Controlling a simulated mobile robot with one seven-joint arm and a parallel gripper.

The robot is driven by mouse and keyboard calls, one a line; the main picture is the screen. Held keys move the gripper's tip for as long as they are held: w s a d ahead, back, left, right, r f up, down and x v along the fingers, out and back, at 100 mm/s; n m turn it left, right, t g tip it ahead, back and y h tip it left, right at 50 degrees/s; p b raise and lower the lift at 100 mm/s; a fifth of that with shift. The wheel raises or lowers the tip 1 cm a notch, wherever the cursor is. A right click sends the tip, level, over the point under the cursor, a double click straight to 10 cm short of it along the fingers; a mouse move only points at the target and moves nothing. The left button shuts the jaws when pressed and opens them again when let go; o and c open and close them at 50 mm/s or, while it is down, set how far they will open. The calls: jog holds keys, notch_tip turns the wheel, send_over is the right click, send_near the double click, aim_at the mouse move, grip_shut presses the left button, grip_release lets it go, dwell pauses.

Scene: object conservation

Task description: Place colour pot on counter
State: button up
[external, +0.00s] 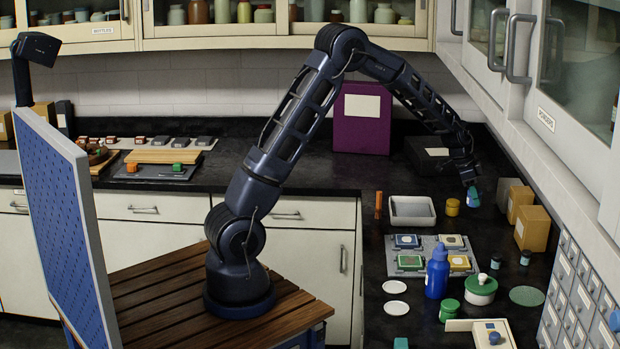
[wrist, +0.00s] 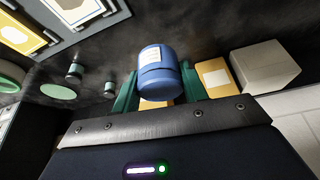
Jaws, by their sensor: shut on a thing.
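My gripper (external: 471,184) is shut on a small blue colour pot (wrist: 158,72), held above the right-hand counter (external: 345,235). In the wrist view, the pot sits between two green fingers and shows a white label. In the external view, it is small and partly hidden by the fingers, near the two cardboard boxes (external: 532,228). A yellow pot (external: 452,207) stands to the left below it. A green pot (external: 449,310) stands at the front of the counter.
A white tray (external: 412,222), a grey panel with coloured tiles (external: 430,244), a blue bottle (external: 436,272) and a white-and-green jar (external: 480,290) crowd the counter. Small dark jars (external: 525,258) stand at right. Wall cabinets (external: 570,150) overhang that side.

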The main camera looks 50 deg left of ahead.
jog(key=w+a+r+n+y, duration=0.1)
jog(key=w+a+r+n, duration=0.1)
jog(key=a, duration=1.3)
jog(key=w+a+r+n+t, duration=0.1)
jog(key=w+a+n, duration=0.15)
jog(key=a, duration=1.25)
jog(key=w+a+r+n+y, duration=0.1)
jog(key=w+a+r+n, duration=0.15)
jog(key=a, duration=1.35)
jog(key=s+a+r+n+y, duration=0.1)
jog(key=s+a, duration=0.3)
jog(key=a, duration=0.8)
jog(key=s+a+r+n, duration=0.1)
jog(key=s+a, duration=0.2)
jog(key=a, duration=0.9)
jog(key=s+a+r+n+y, duration=0.1)
jog(key=s+a+n, duration=0.1)
jog(key=s+a, duration=0.75)
jog(key=s+a+r+n, duration=0.15)
jog(key=s+a, duration=0.45)
jog(key=a, duration=0.6)
jog(key=shift+t, duration=0.4)
notch_tip(320, 180, down, 20)
jog(key=shift+d+r, duration=0.1)
jog(key=shift+d, duration=0.05)
jog(key=o, duration=0.7)
jog(key=shift+c, duration=0.2)
jog(key=o, duration=0.4)
jog(key=shift+c, duration=0.2)
